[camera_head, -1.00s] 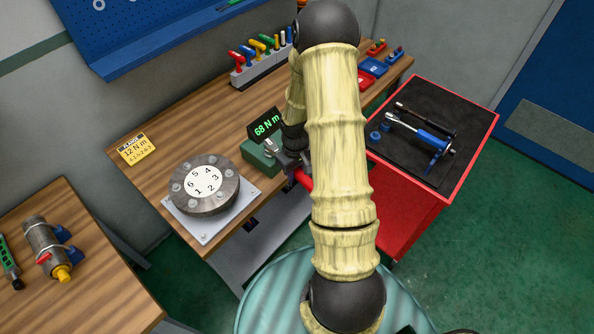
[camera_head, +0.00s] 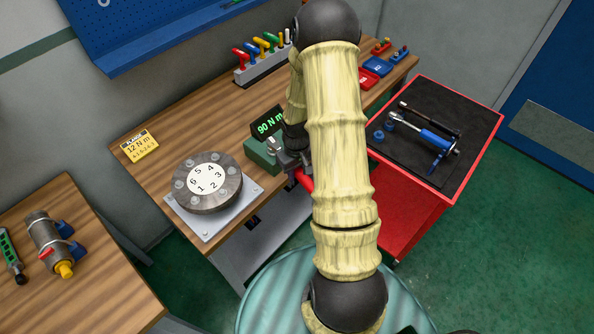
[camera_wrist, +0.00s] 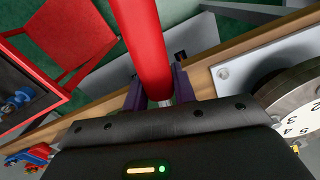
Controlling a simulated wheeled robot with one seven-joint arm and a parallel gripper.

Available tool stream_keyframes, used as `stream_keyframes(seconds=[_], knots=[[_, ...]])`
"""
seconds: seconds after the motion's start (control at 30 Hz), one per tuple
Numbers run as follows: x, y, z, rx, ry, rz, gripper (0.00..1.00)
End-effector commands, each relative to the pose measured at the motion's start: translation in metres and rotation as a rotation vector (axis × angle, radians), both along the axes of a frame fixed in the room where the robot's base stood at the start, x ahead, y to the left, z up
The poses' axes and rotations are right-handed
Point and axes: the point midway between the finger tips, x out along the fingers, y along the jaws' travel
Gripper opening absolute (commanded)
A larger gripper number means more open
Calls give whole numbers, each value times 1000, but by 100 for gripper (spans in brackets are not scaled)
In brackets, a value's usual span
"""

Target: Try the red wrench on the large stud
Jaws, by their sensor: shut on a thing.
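My gripper (camera_head: 291,162) is shut on the red wrench (camera_head: 304,180), whose handle is partly hidden behind my arm. In the wrist view the red handle (camera_wrist: 150,45) runs up and away from between the two fingers. The round grey flange (camera_head: 214,206), with several studs around a dial numbered 1 to 6, stands left of my gripper, apart from the wrench. I cannot tell which stud is large.
A yellow card (camera_head: 140,147) reading 12 N m lies on the bench. A rack (camera_head: 265,68) of coloured-handled tools stands at the back. A red cart (camera_head: 440,203) at right holds a blue-handled wrench (camera_head: 432,139) and a black one. A side table (camera_head: 105,290) is at left.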

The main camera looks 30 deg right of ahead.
Motion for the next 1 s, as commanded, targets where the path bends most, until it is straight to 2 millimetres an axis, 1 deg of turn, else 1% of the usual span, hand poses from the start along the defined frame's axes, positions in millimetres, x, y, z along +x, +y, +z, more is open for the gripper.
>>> stream_keyframes(seconds=[0.5, 0.67, 0.9, 1.0], knots=[[0, 8, 1, 1, -2, -61, 0], [1, 2, 2, 1, -2, -25, 0], [3, -11, 2, 2, -3, 82, 0], [3, -13, 1, 1, -3, 104, 0]])
